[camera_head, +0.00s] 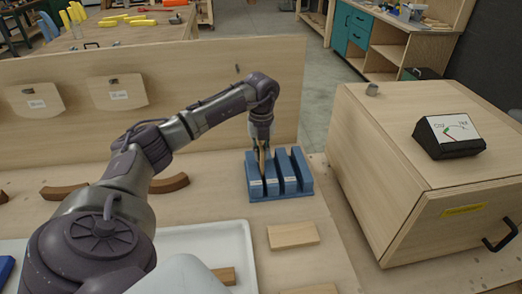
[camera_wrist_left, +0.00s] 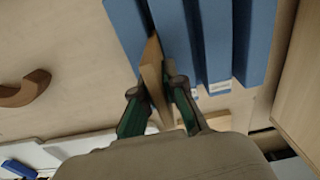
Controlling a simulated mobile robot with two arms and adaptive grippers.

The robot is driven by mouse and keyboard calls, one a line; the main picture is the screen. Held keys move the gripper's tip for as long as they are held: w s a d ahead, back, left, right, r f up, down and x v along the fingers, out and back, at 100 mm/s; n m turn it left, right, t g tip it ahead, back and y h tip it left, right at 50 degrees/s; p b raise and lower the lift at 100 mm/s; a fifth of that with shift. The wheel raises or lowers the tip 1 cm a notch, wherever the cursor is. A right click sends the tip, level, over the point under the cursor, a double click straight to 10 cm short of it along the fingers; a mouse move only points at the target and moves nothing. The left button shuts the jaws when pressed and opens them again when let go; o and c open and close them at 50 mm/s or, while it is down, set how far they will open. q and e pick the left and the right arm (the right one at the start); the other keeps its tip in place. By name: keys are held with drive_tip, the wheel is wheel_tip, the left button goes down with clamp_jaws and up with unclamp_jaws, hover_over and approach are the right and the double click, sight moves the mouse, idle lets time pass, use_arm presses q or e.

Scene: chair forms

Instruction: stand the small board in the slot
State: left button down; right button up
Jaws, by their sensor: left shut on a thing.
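My left gripper (camera_head: 261,142) is shut on the small board (camera_head: 262,161), a thin light-wood piece held on edge. It is over the blue slotted rack (camera_head: 282,196), at the gap between the two leftmost dividers. In the left wrist view, the green-padded fingers (camera_wrist_left: 160,100) pinch the board (camera_wrist_left: 152,72), and its far end reaches between the blue dividers of the rack (camera_wrist_left: 214,40). I cannot tell how deep the board sits in the slot. My right gripper is not in view.
A flat wood block (camera_head: 293,235) lies in front of the rack. A white tray (camera_head: 240,250) is at the front left. Curved brown pieces (camera_head: 168,184) lie behind my arm. A wooden cabinet (camera_head: 400,190) with a meter (camera_head: 450,135) stands right; a wooden panel (camera_head: 200,75) rises behind.

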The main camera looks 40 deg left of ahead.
use_arm(q)
drive_tip(key=shift+f, duration=0.15)
drive_tip(key=c, duration=1.2)
unclamp_jaws()
